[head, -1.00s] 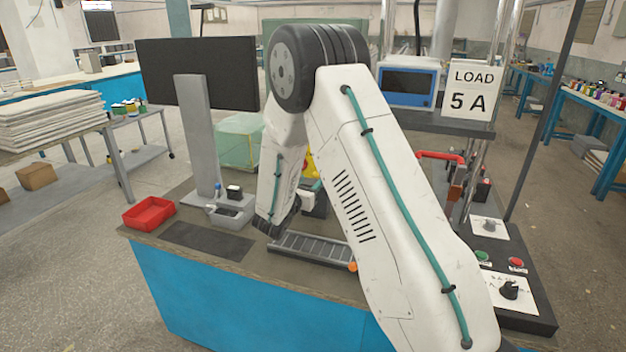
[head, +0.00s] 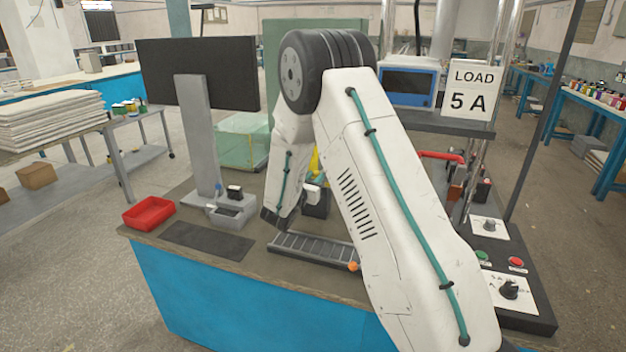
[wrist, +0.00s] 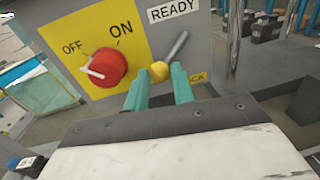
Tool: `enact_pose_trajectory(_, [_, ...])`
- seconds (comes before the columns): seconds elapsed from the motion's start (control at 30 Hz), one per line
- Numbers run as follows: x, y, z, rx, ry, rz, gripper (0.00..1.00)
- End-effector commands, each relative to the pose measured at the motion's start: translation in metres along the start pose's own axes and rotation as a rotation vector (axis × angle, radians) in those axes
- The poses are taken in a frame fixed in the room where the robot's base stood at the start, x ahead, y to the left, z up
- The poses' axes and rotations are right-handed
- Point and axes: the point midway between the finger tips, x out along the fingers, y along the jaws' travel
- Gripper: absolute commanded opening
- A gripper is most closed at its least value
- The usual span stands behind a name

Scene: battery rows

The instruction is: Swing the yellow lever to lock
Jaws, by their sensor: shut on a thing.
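The lever (wrist: 160,71) has a yellow knob, with a silver rod running up and right from it on a grey panel. My gripper (wrist: 159,82) has its two teal fingers on either side of the knob, shut on it. A READY label (wrist: 174,11) is above.
Left of the lever is a red rotary knob (wrist: 104,68) on a yellow plate marked OFF and ON. The bench also holds a grey slotted tray (head: 310,248), a red bin (head: 149,213) and a LOAD 5 A sign (head: 470,89). A dark mat (head: 205,240) lies clear at the front.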

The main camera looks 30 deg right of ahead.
Motion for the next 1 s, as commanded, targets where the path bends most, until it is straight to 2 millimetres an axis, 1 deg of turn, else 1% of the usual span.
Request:
enact_pose_trajectory(0.23, [-0.0002,0.0047,0.0106,0.191,0.02,-0.001,0.02])
enact_pose_trajectory(0.53, [-0.0001,0.005,0.0118,0.217,0.022,-0.002,0.02])
enact_pose_trajectory(0.57, [-0.0001,0.005,0.0118,0.217,0.022,-0.002,0.28])
enact_pose_trajectory(0.6, [-0.0001,0.0051,0.0118,0.217,0.022,-0.002,0.39])
enact_pose_trajectory(0.63, [-0.0001,0.0051,0.0117,0.216,0.022,-0.002,0.47])
enact_pose_trajectory(0.9, [-0.001,0.0055,0.0113,0.215,0.023,-0.001,0.47])
enact_pose_trajectory(1.0, [-0.0067,0.006,0.0115,0.215,0.023,0.001,0.47])
